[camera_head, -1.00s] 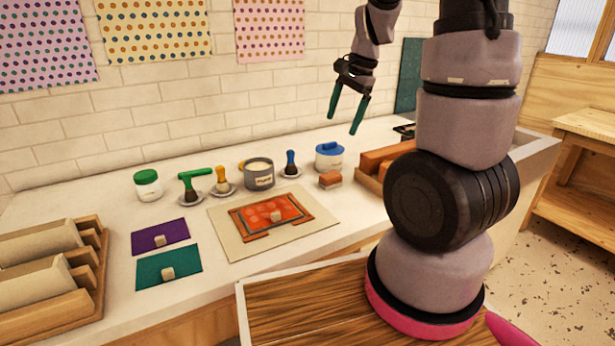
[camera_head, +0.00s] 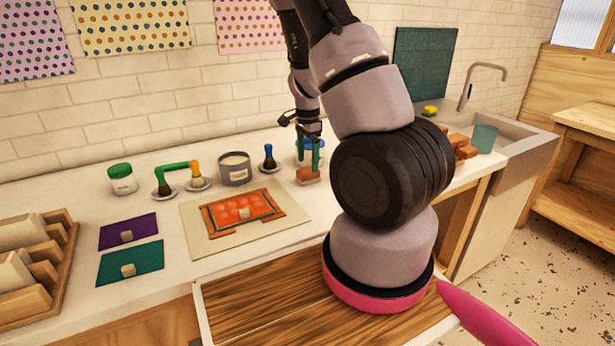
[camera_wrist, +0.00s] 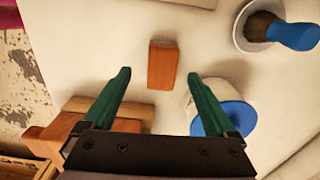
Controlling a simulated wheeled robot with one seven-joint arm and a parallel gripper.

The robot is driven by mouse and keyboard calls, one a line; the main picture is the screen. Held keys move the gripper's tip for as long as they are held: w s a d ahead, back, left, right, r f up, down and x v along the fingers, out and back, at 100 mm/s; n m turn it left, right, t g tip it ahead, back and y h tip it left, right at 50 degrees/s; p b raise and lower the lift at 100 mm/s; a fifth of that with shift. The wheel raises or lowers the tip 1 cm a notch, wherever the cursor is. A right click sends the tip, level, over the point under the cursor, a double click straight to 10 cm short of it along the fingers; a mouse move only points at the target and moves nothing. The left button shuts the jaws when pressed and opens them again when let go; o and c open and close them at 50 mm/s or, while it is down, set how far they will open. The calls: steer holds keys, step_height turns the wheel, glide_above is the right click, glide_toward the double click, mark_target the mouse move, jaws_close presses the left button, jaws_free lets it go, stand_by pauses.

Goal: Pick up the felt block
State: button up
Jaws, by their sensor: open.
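The felt block (camera_head: 308,176) is a small orange-brown block on the white counter, right of the printing mat. It also shows in the wrist view (camera_wrist: 162,66), upright in the picture, and its top looks like plain wood. My gripper (camera_head: 308,158) is above it with the green fingers pointing down. In the wrist view my gripper (camera_wrist: 159,75) is open, with one finger on each side of the block's line and clear gaps. Nothing is held. The fingers partly hide the block in the head view.
A jar with a blue lid (camera_wrist: 224,115) stands close beside the right finger in the wrist view. A blue-handled brush (camera_wrist: 285,32) rests in a dish at upper right. Wooden blocks (camera_wrist: 92,108) lie at lower left. A framed orange print (camera_head: 240,212) lies left of the block.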

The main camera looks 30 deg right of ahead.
mark_target(308, 170)
steer(key=f, duration=0.5)
steer(key=shift+w+d, duration=0.2)
jaws_close()
step_height(308, 170, up, 10)
steer(key=shift+r, duration=0.1)
steer(key=c, duration=0.8)
jaws_free()
steer(key=c, duration=0.5)
steer(key=shift+a, duration=0.1)
